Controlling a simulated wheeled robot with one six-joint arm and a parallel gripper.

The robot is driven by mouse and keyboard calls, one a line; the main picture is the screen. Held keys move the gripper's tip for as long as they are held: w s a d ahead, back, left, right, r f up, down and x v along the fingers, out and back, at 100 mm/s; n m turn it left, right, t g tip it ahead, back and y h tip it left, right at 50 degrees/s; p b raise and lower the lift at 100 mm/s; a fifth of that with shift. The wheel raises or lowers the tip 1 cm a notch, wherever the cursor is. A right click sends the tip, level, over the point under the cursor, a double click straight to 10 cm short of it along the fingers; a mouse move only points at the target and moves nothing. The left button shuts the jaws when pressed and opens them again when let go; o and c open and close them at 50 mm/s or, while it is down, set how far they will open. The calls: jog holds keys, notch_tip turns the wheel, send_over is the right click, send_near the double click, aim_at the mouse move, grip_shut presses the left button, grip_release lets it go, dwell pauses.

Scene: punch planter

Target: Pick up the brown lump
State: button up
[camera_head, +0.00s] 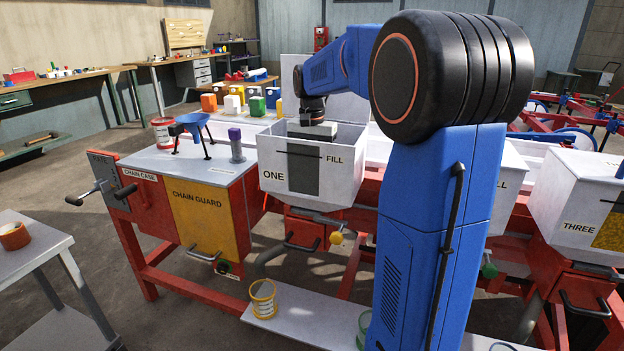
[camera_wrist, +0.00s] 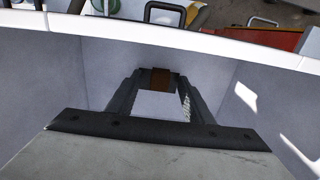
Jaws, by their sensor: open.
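My gripper (camera_head: 313,129) reaches down into the open top of the white box marked ONE (camera_head: 272,168) in the head view; its fingertips are hidden by the box wall. In the wrist view my gripper (camera_wrist: 160,84) is open, with a dark finger on each side. A small brown patch (camera_wrist: 160,77) shows between the far ends of the fingers. It may be the brown lump, but its full shape is hidden. A pale square surface (camera_wrist: 159,105) lies nearer the camera between the fingers. I cannot tell whether the fingers touch the brown patch.
The box's grey inner walls (camera_wrist: 108,62) stand close around my gripper, under a white rim (camera_wrist: 215,42). A blue funnel on a stand (camera_head: 190,122) and a purple-topped post (camera_head: 236,143) stand on the bench left of the box. Box THREE (camera_head: 570,205) is at right.

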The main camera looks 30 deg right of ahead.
jog(key=c, duration=1.1)
